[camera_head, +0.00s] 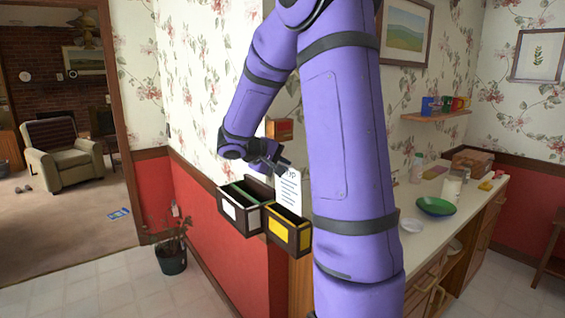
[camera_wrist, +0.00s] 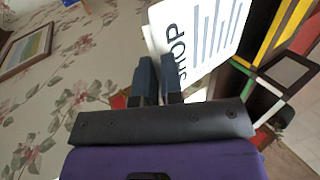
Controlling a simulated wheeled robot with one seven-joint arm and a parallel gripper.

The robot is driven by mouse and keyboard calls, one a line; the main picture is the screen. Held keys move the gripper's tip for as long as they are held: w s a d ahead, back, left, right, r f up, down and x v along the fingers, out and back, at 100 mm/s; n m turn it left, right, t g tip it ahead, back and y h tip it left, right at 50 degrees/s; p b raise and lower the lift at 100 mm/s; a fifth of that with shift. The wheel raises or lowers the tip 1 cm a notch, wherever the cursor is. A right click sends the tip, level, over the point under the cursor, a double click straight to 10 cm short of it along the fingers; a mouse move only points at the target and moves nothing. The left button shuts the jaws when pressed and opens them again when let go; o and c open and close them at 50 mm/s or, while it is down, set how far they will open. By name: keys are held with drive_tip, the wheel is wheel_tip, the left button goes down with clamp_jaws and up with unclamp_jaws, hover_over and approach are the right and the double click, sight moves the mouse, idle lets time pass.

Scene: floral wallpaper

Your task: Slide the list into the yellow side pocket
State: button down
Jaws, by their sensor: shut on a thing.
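The list (camera_head: 289,190) is a white sheet with dark lines, held upright above the wall pockets. My gripper (camera_head: 283,165) is shut on the upper left part of the list. In the wrist view the list (camera_wrist: 205,38) shows the letters "SHOP", and my gripper (camera_wrist: 158,82) has its fingers close together at its edge. The yellow side pocket (camera_head: 288,237) is a dark box with a yellow front panel, at the right of the pair. The list's lower edge is at or just above its opening; I cannot tell if it is inside.
An orange-brown box (camera_head: 280,130) is behind my gripper. A counter (camera_head: 440,197) with a green bowl (camera_head: 436,206) stands at right, and a potted plant (camera_head: 171,255) on the floor at left.

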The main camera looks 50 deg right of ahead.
drive_tip(key=shift+f, duration=0.15)
drive_tip(key=shift+w+a+f, duration=0.1)
drive_tip(key=shift+a+f, duration=0.2)
drive_tip(key=shift+f, duration=1.3)
drive_tip(key=shift+a+f, duration=0.25)
drive_tip(key=shift+f, duration=1.35)
drive_tip(key=shift+w+a+f, duration=0.1)
drive_tip(key=shift+a+f, duration=0.2)
drive_tip(key=shift+f, duration=1.3)
drive_tip(key=c, duration=1.2)
unclamp_jaws()
drive_tip(key=v, duration=1)
drive_tip(key=shift+w+a, duration=0.1)
drive_tip(key=shift+a, duration=0.35)
